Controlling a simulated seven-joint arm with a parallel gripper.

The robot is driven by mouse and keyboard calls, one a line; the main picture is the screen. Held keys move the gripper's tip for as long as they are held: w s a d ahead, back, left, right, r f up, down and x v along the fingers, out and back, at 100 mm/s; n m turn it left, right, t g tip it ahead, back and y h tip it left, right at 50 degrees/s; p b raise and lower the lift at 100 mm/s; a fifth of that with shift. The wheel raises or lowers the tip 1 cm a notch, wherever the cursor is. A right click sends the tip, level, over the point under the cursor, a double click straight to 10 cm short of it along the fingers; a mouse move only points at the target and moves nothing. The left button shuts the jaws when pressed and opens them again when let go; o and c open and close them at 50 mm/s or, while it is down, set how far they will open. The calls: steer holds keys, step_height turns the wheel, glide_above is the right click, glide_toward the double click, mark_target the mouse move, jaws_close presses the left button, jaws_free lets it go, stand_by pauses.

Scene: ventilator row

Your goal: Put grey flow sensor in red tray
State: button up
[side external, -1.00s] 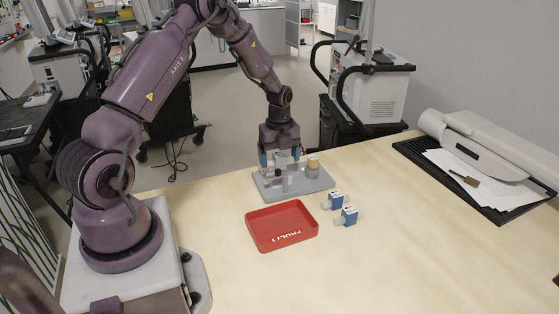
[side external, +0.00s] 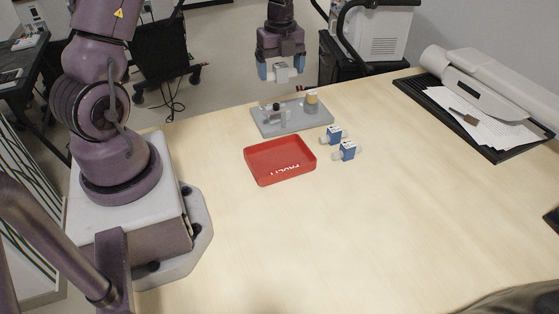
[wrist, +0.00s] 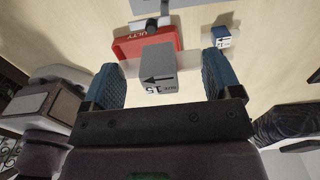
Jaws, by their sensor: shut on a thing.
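The grey flow sensor (side external: 282,73) is a small grey block with pale ends. My gripper (side external: 281,72) is shut on it and holds it in the air above and behind the grey plate. In the wrist view the sensor (wrist: 158,70) sits between the two blue fingers of my gripper (wrist: 163,78), its arrow and lettering facing the camera. In the wrist view the tray (wrist: 126,47) is partly hidden behind the sensor.
The grey plate (side external: 312,121) carries a dark-topped fitting (side external: 274,107) and a beige-topped cylinder (side external: 311,98). Two blue-and-white sensors (side external: 334,135) (side external: 347,151) stand right of the tray. A black tray with papers (side external: 480,128) lies at the right. The front of the table is clear.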

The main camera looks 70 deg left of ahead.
steer(key=s+d, duration=0.5)
steer(key=d, duration=0.5)
glide_above(277, 160)
steer(key=shift+n, duration=0.3)
step_height(277, 160, down, 13)
steer(key=shift+f, duration=0.1)
steer(key=shift+f, duration=0.15)
steer(key=shift+f, duration=0.45)
steer(key=o, duration=0.7)
steer(key=shift+o, duration=0.2)
steer(key=shift+w+r, duration=0.1)
steer(key=shift+r, duration=0.05)
